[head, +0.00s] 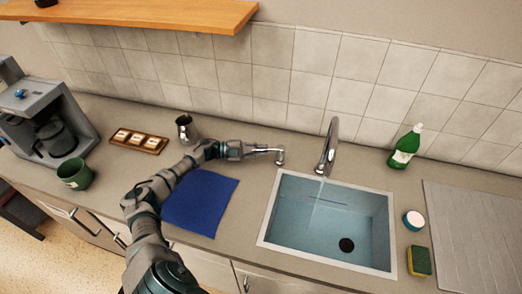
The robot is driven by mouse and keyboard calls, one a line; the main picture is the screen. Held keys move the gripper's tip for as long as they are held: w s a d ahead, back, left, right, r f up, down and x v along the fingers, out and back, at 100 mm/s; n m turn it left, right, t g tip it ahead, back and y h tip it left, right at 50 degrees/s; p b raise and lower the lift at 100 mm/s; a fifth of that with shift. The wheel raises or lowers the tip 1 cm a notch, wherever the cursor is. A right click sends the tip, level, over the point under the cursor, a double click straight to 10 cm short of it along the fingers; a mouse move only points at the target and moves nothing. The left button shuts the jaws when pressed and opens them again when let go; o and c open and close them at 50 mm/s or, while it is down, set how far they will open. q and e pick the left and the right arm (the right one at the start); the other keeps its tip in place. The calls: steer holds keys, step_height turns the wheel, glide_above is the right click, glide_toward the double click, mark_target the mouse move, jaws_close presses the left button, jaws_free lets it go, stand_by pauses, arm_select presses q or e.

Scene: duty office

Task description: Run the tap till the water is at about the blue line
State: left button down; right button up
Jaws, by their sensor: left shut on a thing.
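The sink (376,262) is a steel-rimmed basin with a bluish inside and a dark round drain (346,245). A thin dark blue line (328,200) runs along its back wall. The chrome tap (328,146) stands behind the basin, its spout over the back edge. A faint pale stream (314,208) seems to drop from the spout into the basin. The water's level is hard to make out. My left gripper (264,151) is shut on the small chrome tap handle (280,158), left of the spout. My right gripper is out of view.
A blue cloth (201,202) lies under my left arm. A metal jug (187,129), a wooden tray (139,141), a green mug (75,174) and a coffee machine (42,120) stand left. A green bottle (405,148), a round tub (413,220) and a sponge (419,261) are right of the sink.

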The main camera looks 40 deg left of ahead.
arm_select(q)
steer(key=c, duration=1.2)
jaws_free()
steer(key=v, duration=1.2)
steer(key=shift+a+f, duration=0.1)
steer(key=shift+f, duration=0.05)
